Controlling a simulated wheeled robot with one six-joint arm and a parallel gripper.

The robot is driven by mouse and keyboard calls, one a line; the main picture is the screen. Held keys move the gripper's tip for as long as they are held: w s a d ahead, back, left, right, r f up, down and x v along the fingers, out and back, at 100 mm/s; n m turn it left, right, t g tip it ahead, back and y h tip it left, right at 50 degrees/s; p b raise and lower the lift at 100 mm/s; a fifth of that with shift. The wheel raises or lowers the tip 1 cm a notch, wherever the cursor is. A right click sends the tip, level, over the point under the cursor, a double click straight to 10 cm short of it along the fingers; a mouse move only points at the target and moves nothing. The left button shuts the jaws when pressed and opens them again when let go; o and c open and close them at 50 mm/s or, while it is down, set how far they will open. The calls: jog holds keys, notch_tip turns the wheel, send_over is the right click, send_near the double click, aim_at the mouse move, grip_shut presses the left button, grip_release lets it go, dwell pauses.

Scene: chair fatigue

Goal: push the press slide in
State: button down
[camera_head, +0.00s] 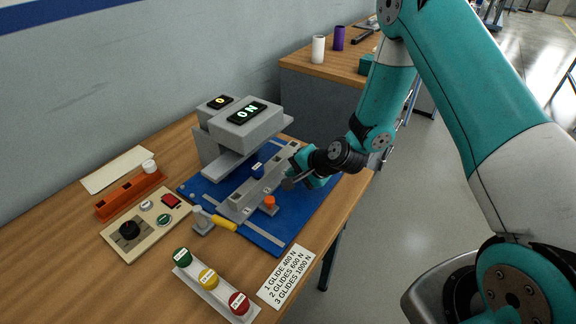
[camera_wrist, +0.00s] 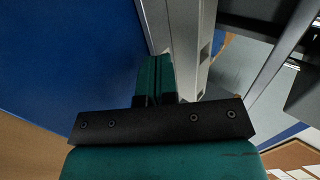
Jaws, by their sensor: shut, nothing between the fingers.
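The press slide (camera_head: 240,204) looks like a long grey bar with marked spots along its top, lying on the blue base plate (camera_head: 270,238) in front of the grey press (camera_head: 247,130). My gripper (camera_head: 290,183) is at the near right side of the bar, low over the blue plate. In the wrist view the two teal fingertips (camera_wrist: 155,72) are shut together with nothing between them. The grey bar (camera_wrist: 178,35) runs close beside and beyond them there. I cannot tell whether they touch it. The press display reads "ON".
An orange knob (camera_head: 270,202) and a yellow-handled lever (camera_head: 222,223) stand near the bar. A control panel (camera_head: 146,226), an orange rack (camera_head: 130,193), a tray of coloured weights (camera_head: 210,288) and a label sheet (camera_head: 287,276) lie around the plate. Open floor lies to the right.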

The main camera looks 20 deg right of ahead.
aim_at(272, 161)
jog(key=shift+w+a, duration=0.65)
jog(key=shift+w, duration=0.2)
jog(key=w+a, duration=0.1)
jog(key=w, duration=0.1)
jog(key=w+a, duration=0.2)
jog(key=shift+w+r, duration=0.1)
